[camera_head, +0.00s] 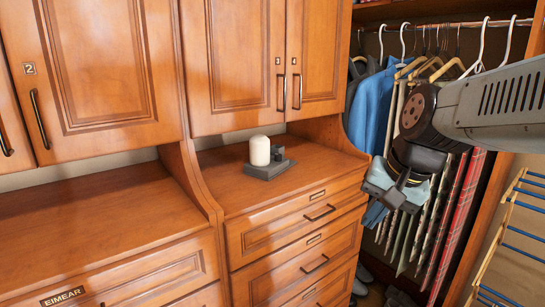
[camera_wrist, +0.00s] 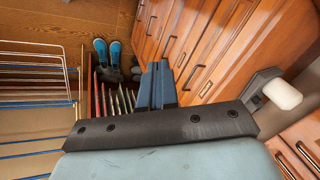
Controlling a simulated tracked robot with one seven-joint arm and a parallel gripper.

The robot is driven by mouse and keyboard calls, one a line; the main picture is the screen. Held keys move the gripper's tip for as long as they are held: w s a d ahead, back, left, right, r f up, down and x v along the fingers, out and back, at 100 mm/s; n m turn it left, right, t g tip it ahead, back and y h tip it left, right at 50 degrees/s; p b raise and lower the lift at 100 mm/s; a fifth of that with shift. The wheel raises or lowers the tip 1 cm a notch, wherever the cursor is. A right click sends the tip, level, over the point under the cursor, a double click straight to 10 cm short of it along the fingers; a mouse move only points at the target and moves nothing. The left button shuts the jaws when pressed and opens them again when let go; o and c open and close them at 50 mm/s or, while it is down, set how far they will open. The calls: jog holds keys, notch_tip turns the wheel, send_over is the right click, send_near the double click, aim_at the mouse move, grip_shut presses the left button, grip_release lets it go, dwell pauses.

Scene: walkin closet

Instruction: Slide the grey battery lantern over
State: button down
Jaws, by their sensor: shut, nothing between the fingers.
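The grey battery lantern (camera_head: 270,171) appears to be the flat dark grey base with a white rounded cylinder and a small grey block on top. It sits on the wooden counter of the middle drawer unit, near the back. In the wrist view the lantern (camera_wrist: 258,83) shows at the right edge, with its white part pointing toward the lower right. My gripper (camera_head: 393,197) hangs in front of the hanging clothes, right of the counter and well apart from the lantern. In the wrist view its fingers (camera_wrist: 157,68) are together and empty.
The counter top (camera_head: 230,190) is clear around the lantern. Upper cabinet doors (camera_head: 245,65) hang above its back. A curved wooden side panel (camera_head: 190,180) divides it from the left counter (camera_head: 90,220). Hanging clothes (camera_head: 370,105) and a drying rack (camera_head: 510,235) stand at right.

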jog(key=w+a+f+m+g+y, duration=0.2)
jog(key=w+a+m+y, duration=0.25)
jog(key=m, duration=0.45)
jog(key=m+t+y, duration=0.6)
jog(key=m+y, duration=0.3)
jog(key=m, duration=1.8)
send_near(263, 154)
jog(key=a, duration=0.1)
jog(key=s+a, duration=0.1)
jog(key=a, duration=0.1)
jog(key=shift+s+a+f, duration=0.1)
jog(key=shift+s+a, duration=0.1)
jog(key=shift+s, duration=0.1)
jog(key=w, duration=0.1)
jog(key=w+a, duration=0.1)
jog(key=w, duration=0.1)
jog(key=shift+a, duration=0.25)
jog(key=shift+w+a, duration=0.2)
jog(key=shift+w, duration=0.4)
